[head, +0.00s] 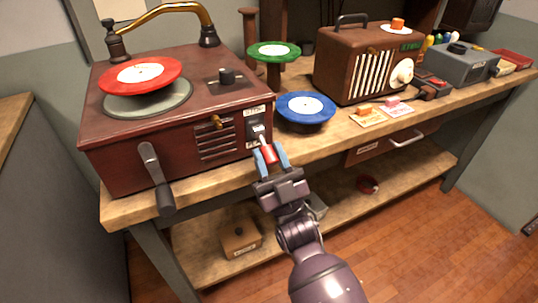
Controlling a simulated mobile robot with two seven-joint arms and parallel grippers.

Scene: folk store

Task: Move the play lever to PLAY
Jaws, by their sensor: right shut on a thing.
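The wooden record player (150,165) stands on the bench at the left. A red record (140,75) lies over its turntable (150,98). My left gripper is not in view.
A black-handled crank (156,178) sticks out from the player's front left. A blue record (305,108) on a stand is close right of the lever. A green record (273,51), a radio (365,62) and cards (367,115) stand farther back or right.

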